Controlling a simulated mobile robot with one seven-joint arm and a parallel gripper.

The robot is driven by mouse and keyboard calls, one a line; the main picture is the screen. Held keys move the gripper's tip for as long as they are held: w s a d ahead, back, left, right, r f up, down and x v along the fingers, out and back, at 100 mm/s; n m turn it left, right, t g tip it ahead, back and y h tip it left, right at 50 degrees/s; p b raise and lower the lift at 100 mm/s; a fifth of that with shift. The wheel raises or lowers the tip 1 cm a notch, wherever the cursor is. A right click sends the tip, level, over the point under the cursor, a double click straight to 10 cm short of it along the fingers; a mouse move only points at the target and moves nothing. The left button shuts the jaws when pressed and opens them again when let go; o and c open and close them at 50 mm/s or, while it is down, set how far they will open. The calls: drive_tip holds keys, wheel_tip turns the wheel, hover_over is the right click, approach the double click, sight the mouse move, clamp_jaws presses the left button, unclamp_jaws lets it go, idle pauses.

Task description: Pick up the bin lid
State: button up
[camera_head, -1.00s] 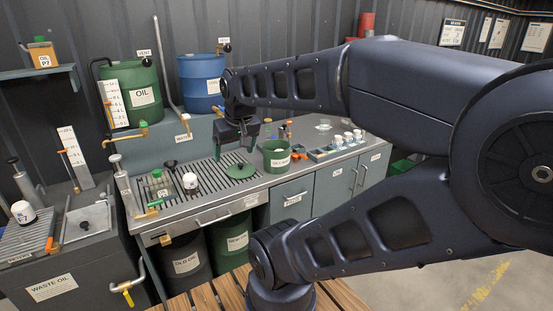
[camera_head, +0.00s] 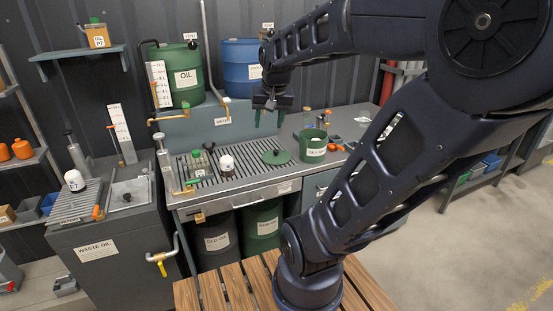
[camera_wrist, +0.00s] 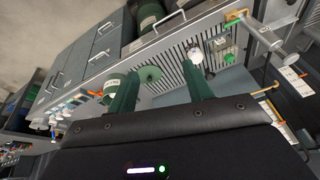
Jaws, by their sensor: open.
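The bin lid is a round dark green disc with a small knob (camera_head: 276,156), lying flat at the right end of the slatted drain grate (camera_head: 240,177). It also shows in the wrist view as a green disc (camera_wrist: 150,75), between and beyond my fingers. My gripper (camera_head: 269,118) is open and empty, above the lid and clear of it, with its fingers pointing down. In the wrist view my two fingers (camera_wrist: 160,70) stand wide apart. The open green bin (camera_head: 313,148) stands on the bench just right of the lid; in the wrist view my left finger partly overlaps it.
A white-labelled filter (camera_head: 227,164) and a small green-capped container (camera_head: 198,164) stand on the grate left of the lid. A green oil drum (camera_head: 178,80) and a blue drum (camera_head: 242,72) stand on the raised ledge behind. Orange-handled tools and small containers crowd the bench's right side.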

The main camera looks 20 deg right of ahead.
drive_tip(key=w+d+f+m+g, duration=0.1)
drive_tip(key=w+d+m, duration=0.25)
drive_tip(key=w, duration=0.75)
drive_tip(key=m+g, duration=0.3)
drive_tip(key=m, duration=0.9)
hover_over(276, 155)
wheel_tip(276, 155, down, 20)
drive_tip(key=shift+n, duration=0.25)
drive_tip(key=f, duration=1)
drive_tip(key=shift+w+d+f, duration=0.2)
drive_tip(key=shift+w+f, duration=0.1)
drive_tip(key=shift+f, duration=0.05)
clamp_jaws()
